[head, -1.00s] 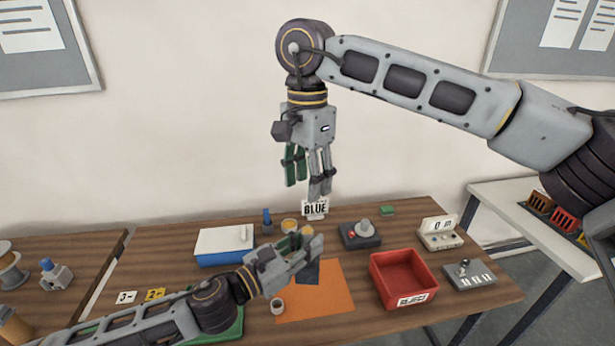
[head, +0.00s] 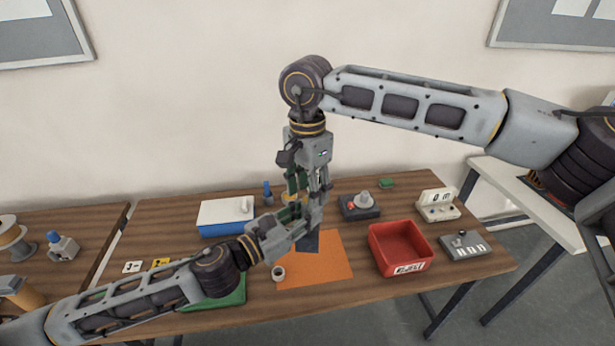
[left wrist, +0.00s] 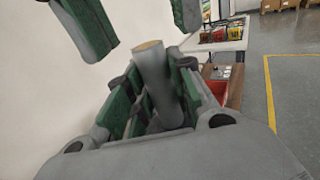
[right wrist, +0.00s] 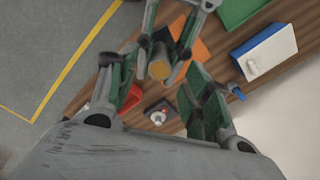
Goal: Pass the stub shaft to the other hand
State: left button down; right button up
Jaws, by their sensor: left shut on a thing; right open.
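The stub shaft (left wrist: 153,75) is a grey cylinder with a tan end face. My left gripper (head: 303,217) is shut on its lower part, and the shaft stands up out of the fingers in the left wrist view. My right gripper (head: 307,200) points down just above the left one, open. In the right wrist view, the tan end of the shaft (right wrist: 160,65) shows between the spread green-padded fingers of my right gripper (right wrist: 162,85), which do not visibly grip it. In the head view the fingers hide the shaft.
Below on the wooden table lie an orange mat (head: 330,268), a red bin (head: 405,253) and a small cup (head: 278,273). A blue box with a white lid (head: 226,215) stands behind left, a dark knob unit (head: 361,210) behind right. The air around the grippers is clear.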

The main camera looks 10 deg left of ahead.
jog(key=shift+f, duration=0.75)
jog(key=shift+c, duration=0.4)
grip_shut()
pick_arm(q)
jog(key=c, duration=1.2)
grip_release()
pick_arm(e)
jog(key=shift+r, duration=0.1)
pick_arm(q)
jog(key=shift+o, duration=0.2)
jog(key=shift+f, duration=0.1)
